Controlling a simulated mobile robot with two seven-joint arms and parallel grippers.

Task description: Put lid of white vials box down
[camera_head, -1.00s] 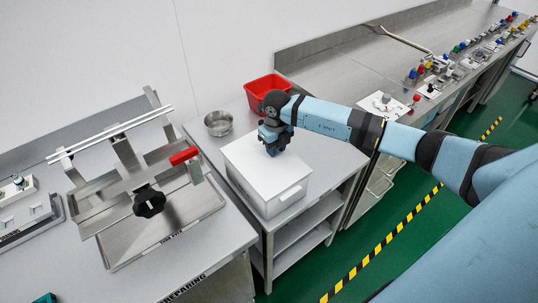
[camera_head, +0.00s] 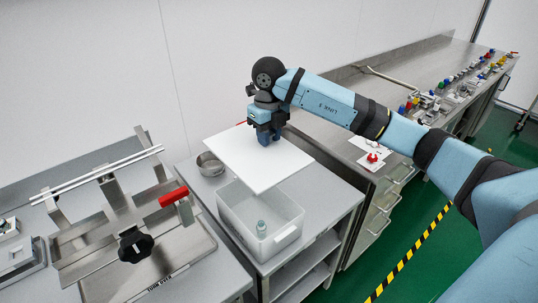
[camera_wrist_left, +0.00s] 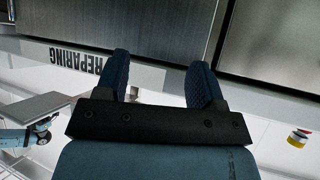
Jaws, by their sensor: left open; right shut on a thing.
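The white lid (camera_head: 258,158) is a flat plate held in the air by my right gripper (camera_head: 268,136), which is shut on it from above. The white vials box (camera_head: 243,222) stands open on the table below, partly under the raised lid. A vial (camera_head: 261,229) with a pale green cap stands inside it; the far part of the inside is hidden by the lid. My left gripper (camera_wrist_left: 160,75) is open and empty in the left wrist view, in front of a steel cabinet front. It is not seen in the head view.
A metal bowl (camera_head: 210,163) stands behind the box on the left. A steel device with a red handle (camera_head: 173,196) stands on the left table. The table (camera_head: 325,180) has bare room right of the box. Coloured small parts line the far counter.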

